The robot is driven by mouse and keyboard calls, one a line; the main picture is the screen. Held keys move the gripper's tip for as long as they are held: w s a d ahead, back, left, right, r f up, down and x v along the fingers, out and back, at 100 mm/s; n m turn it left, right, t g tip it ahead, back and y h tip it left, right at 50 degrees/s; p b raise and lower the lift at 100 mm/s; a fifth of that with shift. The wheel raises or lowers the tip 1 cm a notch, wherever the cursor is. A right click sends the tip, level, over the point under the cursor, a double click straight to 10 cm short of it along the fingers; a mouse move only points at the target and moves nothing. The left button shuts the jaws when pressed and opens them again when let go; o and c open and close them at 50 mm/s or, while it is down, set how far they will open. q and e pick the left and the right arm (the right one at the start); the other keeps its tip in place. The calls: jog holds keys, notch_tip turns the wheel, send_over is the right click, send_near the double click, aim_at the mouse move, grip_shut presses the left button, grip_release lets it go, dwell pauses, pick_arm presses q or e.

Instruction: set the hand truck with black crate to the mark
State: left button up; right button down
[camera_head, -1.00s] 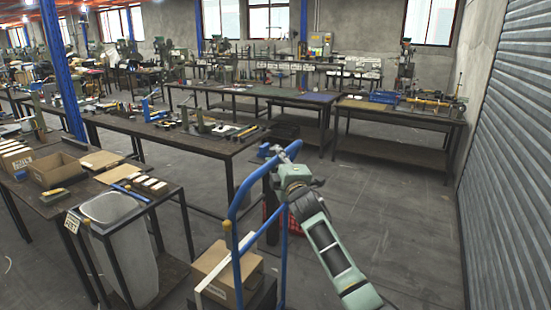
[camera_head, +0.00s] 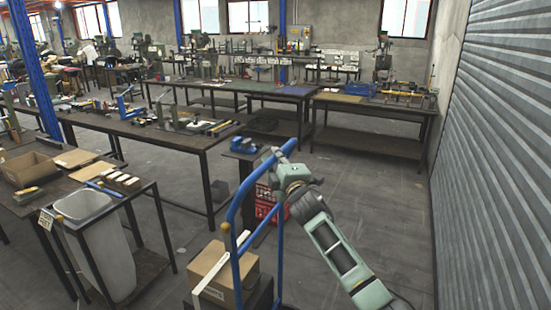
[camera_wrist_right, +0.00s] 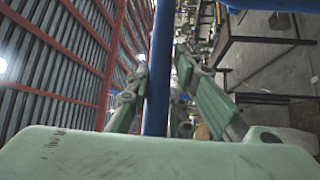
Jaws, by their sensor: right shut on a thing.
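The hand truck (camera_head: 236,262) has a tall blue tube frame and stands upright at the lower middle of the head view. A cardboard box (camera_head: 215,270) sits low on it, with a black crate (camera_head: 262,294) partly visible beneath, cut off by the picture's lower edge. My right gripper (camera_head: 278,163) is shut on the top handle bar of the hand truck. In the right wrist view the blue bar (camera_wrist_right: 158,60) runs between the two fingers (camera_wrist_right: 155,95). My left gripper is out of view. I cannot make out the mark on the floor.
A red crate (camera_head: 264,204) and a stand with a blue vise (camera_head: 245,145) are just beyond the hand truck. A bench with a grey bin (camera_head: 95,240) is at the left. Open floor (camera_head: 370,215) lies at the right, up to the shutter wall (camera_head: 500,150).

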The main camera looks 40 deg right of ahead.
jog(key=c, duration=1.6)
grip_release()
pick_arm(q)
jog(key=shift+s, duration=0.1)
pick_arm(e)
jog(key=shift+o, duration=0.2)
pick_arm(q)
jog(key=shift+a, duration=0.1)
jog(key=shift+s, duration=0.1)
pick_arm(e)
jog(key=v, duration=1.2)
jog(key=shift+f, duration=0.1)
